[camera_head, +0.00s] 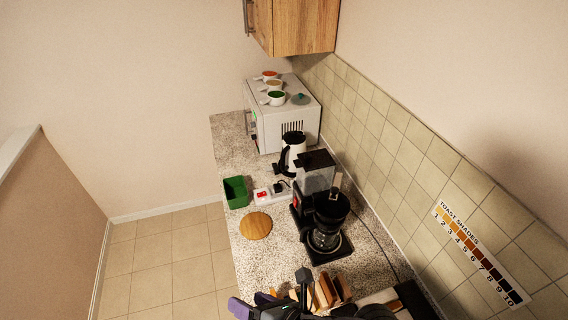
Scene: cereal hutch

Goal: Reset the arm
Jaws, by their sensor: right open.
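My right gripper (252,304) shows at the bottom edge of the head view, with purple and dark fingers pointing left. It is open, and I see nothing between its fingers. It is over or near the front part of the speckled counter (277,262), close to some upright brown slices or boards (331,291). Its lower part and most of my right arm are cut off by the frame or hard to make out. My left gripper is not in view.
On the counter stand a black coffee maker (325,225), a white kettle (295,152), a green container (236,192), a round wooden board (256,225) and a power strip (272,191). A white microwave (279,112) carries several small cups. The tiled floor (172,262) at left is clear.

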